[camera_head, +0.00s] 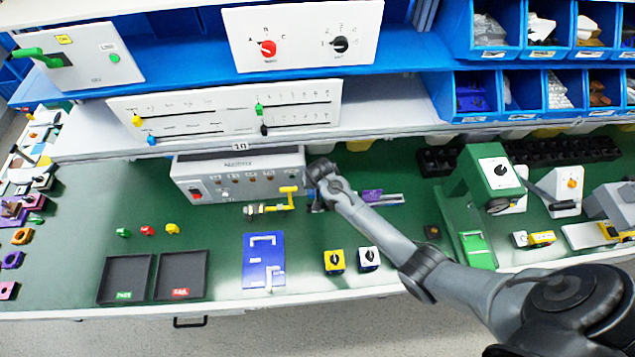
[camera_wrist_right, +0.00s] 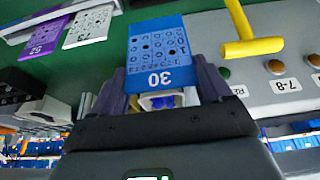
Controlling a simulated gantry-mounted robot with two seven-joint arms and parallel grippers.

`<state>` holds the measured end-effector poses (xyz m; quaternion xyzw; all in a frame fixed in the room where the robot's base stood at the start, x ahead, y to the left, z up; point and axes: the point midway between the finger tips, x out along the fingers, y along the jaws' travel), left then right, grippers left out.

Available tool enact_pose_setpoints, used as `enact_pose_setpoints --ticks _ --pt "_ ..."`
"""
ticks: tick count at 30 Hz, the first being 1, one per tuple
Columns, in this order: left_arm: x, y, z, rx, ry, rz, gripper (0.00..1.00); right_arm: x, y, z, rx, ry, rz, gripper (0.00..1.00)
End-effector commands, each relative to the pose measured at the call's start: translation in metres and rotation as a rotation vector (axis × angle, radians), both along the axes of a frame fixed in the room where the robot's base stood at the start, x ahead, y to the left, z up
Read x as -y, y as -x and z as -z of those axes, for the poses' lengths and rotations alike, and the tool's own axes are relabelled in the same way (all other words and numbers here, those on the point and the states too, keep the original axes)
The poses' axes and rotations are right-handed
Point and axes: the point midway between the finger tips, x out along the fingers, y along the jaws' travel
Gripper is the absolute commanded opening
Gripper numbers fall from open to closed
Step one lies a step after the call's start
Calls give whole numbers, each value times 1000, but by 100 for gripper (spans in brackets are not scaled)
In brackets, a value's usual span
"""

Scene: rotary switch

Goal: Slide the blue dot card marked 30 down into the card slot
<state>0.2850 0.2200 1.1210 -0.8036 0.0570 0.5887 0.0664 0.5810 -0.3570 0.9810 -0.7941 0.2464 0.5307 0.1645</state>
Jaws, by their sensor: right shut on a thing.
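The blue dot card (camera_wrist_right: 157,52), marked 30 and printed with dots and digits, is held between the fingers of my right gripper (camera_wrist_right: 160,88) in the right wrist view. The number 30 appears upside down there. In the head view my right gripper (camera_head: 316,203) is low beside the right end of the grey control box (camera_head: 240,178), close to its yellow handle (camera_head: 288,198). Only a bit of blue shows at the fingers there. I cannot make out the card slot in either view. My left gripper is not in view.
A blue plate (camera_head: 257,277), yellow switch (camera_head: 334,262) and white switch (camera_head: 369,259) are nearer the front edge. A green press (camera_head: 486,178) stands to the right.

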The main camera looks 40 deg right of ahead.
Motion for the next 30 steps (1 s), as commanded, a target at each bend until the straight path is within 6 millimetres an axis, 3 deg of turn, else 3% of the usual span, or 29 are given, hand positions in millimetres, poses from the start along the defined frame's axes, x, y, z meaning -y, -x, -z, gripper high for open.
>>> enact_pose_setpoints --ticks 9,30 --pt "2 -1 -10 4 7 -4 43 -1 0 -2 0 0 -1 49" --pt "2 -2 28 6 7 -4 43 -1 0 54 1 0 0 49"
